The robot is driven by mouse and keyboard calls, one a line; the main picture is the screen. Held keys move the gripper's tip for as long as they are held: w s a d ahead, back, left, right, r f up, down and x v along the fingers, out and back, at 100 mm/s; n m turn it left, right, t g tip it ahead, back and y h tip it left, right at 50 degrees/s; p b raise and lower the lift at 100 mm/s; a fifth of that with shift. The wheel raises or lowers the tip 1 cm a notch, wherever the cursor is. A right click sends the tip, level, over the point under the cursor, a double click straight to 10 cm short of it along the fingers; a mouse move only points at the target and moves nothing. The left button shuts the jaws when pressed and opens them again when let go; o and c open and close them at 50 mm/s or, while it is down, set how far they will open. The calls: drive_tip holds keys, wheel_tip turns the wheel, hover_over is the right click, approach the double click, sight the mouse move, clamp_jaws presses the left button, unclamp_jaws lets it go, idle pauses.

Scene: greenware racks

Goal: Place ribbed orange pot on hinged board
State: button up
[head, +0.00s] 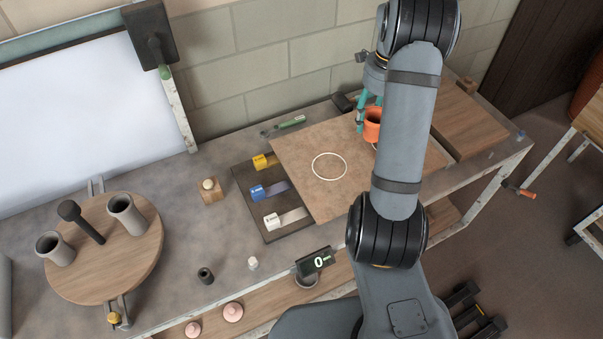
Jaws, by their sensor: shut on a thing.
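The orange pot (372,122) is at the far right part of the tan board (297,160) in the head view. Its ribbing is too small to make out. My gripper (366,113), with teal fingers, is shut on the pot from above. My own arm hides part of the pot and the right side of the board. I cannot tell whether the pot touches the board or hangs just above it. The board is flat, with a white ring (329,167) marked on it; no hinge shows clearly.
A dark mat (245,187) with yellow, blue and white tagged items lies left of the board. A brown wooden panel (470,118) is at the right. A round wooden turntable (85,283) with two grey cups stands at the left. The ring area is clear.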

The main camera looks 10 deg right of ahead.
drive_tip(key=shift+a+f, duration=0.15)
drive_tip(key=shift+a, duration=0.05)
drive_tip(key=shift+m, duration=0.3)
drive_tip(key=a+f+p, duration=0.1)
drive_tip(key=a+f, duration=0.1)
drive_tip(key=a, duration=0.1)
drive_tip(key=a+f+p, duration=0.1)
drive_tip(key=a+f, duration=0.2)
drive_tip(key=a, duration=0.1)
drive_tip(key=a+f+p, duration=0.1)
drive_tip(key=a+f, duration=0.1)
drive_tip(key=a, duration=0.1)
drive_tip(key=shift+w+a+f, duration=0.1)
drive_tip(key=shift+a+f, duration=0.1)
drive_tip(key=shift+f, duration=0.15)
wheel_tip(320, 180, down, 3)
drive_tip(key=shift+p, duration=0.65)
drive_tip(key=shift+f, duration=0.15)
drive_tip(key=shift+f+b, duration=0.15)
drive_tip(key=shift+b, duration=0.2)
drive_tip(key=o, duration=1.3)
